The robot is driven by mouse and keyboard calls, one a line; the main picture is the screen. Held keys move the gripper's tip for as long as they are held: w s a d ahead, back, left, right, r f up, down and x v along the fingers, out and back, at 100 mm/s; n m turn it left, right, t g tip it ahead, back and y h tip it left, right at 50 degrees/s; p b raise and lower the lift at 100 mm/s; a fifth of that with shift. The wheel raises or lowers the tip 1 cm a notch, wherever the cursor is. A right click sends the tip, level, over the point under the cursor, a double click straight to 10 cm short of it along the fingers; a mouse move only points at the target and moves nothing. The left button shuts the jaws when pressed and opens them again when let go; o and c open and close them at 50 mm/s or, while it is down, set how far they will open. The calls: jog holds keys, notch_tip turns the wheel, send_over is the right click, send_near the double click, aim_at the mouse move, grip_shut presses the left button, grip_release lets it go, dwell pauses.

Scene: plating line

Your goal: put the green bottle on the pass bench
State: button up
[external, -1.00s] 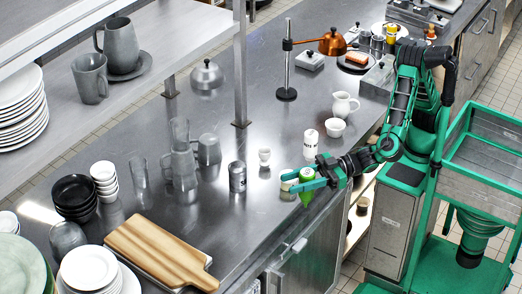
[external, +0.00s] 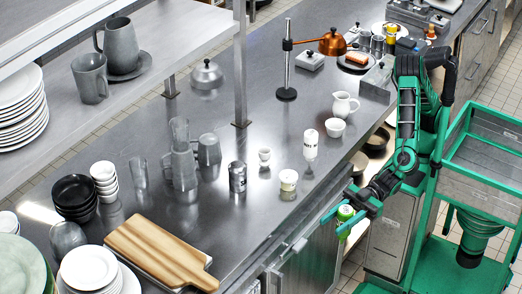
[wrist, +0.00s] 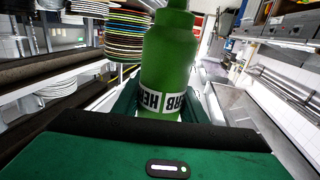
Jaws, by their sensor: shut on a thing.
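The green bottle (external: 345,213) with a white label is in my gripper (external: 345,217), just off the front edge of the steel bench (external: 262,215). My gripper is shut on it. In the wrist view the green bottle (wrist: 168,60) stands between the jaws, its label lettering upside down in that picture. Its lower end is hidden behind the gripper body. I cannot tell which surface is the pass bench.
Near the front edge stand a small white jar (external: 288,180), a white bottle (external: 310,145) and a dark can (external: 237,177). A wooden board (external: 160,252) and white plates (external: 90,268) are at the lower left. A copper lamp (external: 332,42) stands farther back.

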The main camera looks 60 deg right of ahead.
jog(key=w+d+r+m+t+h, duration=0.2)
jog(key=w+d+t, duration=0.15)
jog(key=w, duration=0.55)
jog(key=w+d+r+m+t+h, duration=0.1)
jog(key=w+d+r+m+t, duration=0.2)
jog(key=w, duration=0.6)
jog(key=w+d+m+t+h, duration=0.1)
jog(key=w+d+t+h, duration=0.15)
jog(key=w+d, duration=0.45)
jog(key=w+f, duration=1)
jog(key=w, duration=0.3)
jog(key=shift+w+f+m+y, duration=0.3)
jog(key=shift+w+y, duration=0.05)
jog(key=shift+w, duration=0.05)
jog(key=shift+f, duration=0.15)
jog(key=o, duration=0.7)
jog(key=shift+o, duration=0.2)
